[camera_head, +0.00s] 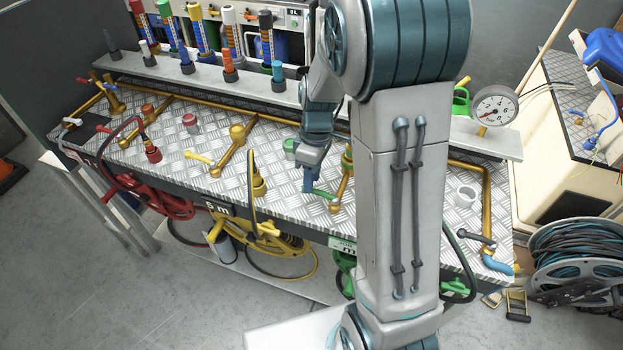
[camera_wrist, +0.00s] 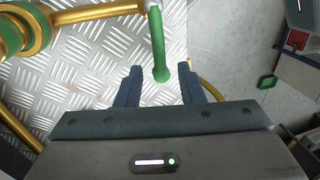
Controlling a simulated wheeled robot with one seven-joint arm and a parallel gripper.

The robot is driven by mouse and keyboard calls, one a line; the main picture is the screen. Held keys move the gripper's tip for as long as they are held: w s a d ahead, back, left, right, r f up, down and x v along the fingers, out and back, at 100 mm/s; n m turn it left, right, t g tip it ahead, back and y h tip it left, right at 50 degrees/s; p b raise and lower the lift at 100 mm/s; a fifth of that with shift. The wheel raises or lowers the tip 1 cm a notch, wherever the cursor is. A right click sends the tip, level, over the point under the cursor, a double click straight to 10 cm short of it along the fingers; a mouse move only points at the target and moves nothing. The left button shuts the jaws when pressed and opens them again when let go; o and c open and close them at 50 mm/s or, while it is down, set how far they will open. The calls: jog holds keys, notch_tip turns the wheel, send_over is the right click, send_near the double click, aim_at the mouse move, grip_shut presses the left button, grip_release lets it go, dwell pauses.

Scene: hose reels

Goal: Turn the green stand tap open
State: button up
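The green stand tap shows its green lever (camera_head: 322,194) on a brass pipe near the front of the ribbed metal bench in the head view. In the wrist view the lever (camera_wrist: 157,45) runs down from a brass pipe, and its rounded end lies between my fingertips. My gripper (camera_wrist: 160,70) is open, with one finger on each side of the lever end and visible gaps on both sides.
A yellow lever tap (camera_head: 199,157) and a red tap (camera_head: 104,129) stand farther left. A yellow hose (camera_head: 251,170) rises beside the green tap. My arm hides part of the bench.

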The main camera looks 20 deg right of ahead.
jog(key=shift+s+a+f, duration=0.1)
jog(key=shift+s+f, duration=0.05)
jog(key=shift+f, duration=0.65)
grip_shut()
